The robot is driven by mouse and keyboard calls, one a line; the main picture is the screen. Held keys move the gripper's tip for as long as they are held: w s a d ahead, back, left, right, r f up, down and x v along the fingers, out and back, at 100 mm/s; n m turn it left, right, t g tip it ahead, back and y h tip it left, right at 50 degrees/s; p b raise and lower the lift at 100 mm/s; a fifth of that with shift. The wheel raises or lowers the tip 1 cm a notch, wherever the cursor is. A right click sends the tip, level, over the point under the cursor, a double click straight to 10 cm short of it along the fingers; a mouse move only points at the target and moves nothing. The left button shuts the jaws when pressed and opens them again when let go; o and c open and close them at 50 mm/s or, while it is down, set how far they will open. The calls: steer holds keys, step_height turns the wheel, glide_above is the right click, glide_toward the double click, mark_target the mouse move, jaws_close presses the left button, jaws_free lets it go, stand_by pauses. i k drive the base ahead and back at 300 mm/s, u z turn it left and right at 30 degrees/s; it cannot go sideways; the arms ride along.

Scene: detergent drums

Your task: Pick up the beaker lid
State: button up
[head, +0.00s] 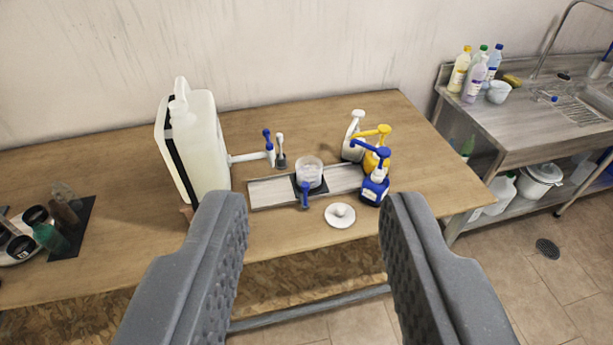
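The beaker lid (340,215) is a white disc with a small knob on top. It lies on the wooden table (120,160) near the front edge, in front of the pump bottles. The clear beaker (309,171) stands on a dark pad on the grey tray (268,192), behind and left of the lid. My gripper (314,215) is open and empty, its two grey fingers wide apart in the foreground. In the picture the lid shows between the fingertips, nearer the right one, with the gripper still apart from it.
A blue pump bottle (375,187), a yellow one (377,158) and a white one (354,146) stand right of the beaker. A large white canister (203,145) with a tap stands at left. A steel sink bench (510,125) is at right.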

mark_target(338, 216)
steer(key=i, duration=1)
steer(key=u, duration=0.4)
steer(key=k, duration=1.45)
steer(key=z, duration=0.45)
steer(key=i, duration=1)
steer(key=u, duration=0.05)
